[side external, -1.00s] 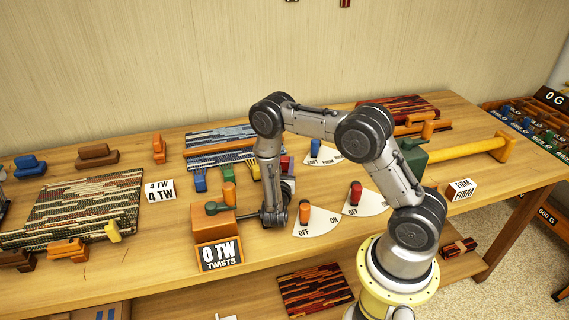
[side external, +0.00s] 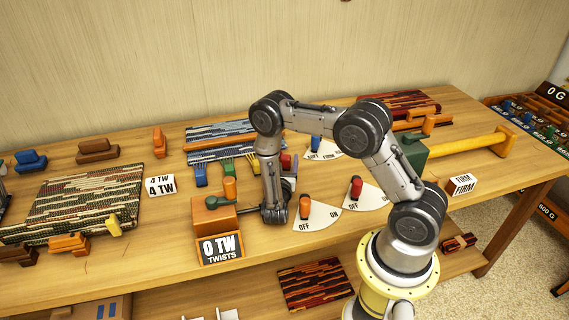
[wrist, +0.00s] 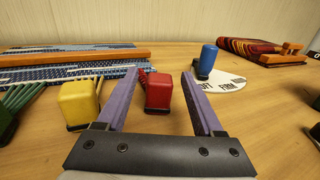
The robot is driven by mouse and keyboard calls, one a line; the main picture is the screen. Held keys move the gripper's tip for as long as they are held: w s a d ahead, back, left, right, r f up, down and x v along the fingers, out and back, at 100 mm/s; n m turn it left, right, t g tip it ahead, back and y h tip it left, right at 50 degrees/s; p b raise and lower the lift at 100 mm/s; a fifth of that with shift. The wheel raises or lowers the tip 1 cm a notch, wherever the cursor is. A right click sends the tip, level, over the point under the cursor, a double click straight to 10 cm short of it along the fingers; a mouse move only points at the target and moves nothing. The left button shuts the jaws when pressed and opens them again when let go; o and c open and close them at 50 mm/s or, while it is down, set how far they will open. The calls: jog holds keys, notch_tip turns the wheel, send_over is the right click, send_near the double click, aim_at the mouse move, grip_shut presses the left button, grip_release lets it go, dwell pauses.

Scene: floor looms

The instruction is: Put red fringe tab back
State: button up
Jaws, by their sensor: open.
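The red fringe tab (wrist: 157,92) is a small upright block in the wrist view, with a little red fringe behind it. My gripper (wrist: 160,74) is open, with one purple finger on each side of the red tab; whether either finger touches it I cannot tell. In the side view the red tab (side external: 286,162) shows just beyond my gripper (side external: 287,184), which is partly hidden by my wrist. The woven piece with blue stripes (wrist: 60,68) lies behind, under an orange bar (wrist: 60,58).
A yellow tab (wrist: 78,103) stands close left of my left finger. A blue knob (wrist: 207,60) on a white dial stands to the right. The orange twist box (side external: 213,216) and red-handled lever (side external: 356,188) stand near my wrist.

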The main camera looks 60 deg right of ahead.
jog(key=shift+a+r, duration=0.2)
jog(key=shift+r, duration=0.4)
jog(key=v, duration=1.1)
jog(key=shift+s+a, duration=0.15)
jog(key=shift+a, duration=0.05)
jog(key=s+d+r+m+g+y, duration=0.1)
jog(key=s+r+m+g+y, duration=0.2)
jog(key=s+r+m+g, duration=0.35)
jog(key=s+r+m+g+y, duration=0.2)
jog(key=s+r+m+g, duration=0.15)
jog(key=r+m, duration=0.45)
jog(key=s+a+r+m+t+y, duration=0.8)
jog(key=a+r+y, duration=0.2)
jog(key=a, duration=0.3)
jog(key=shift+s+a+r+t+y, duration=0.15)
jog(key=shift+s+r+t+y, duration=0.2)
jog(key=shift+y, duration=0.45)
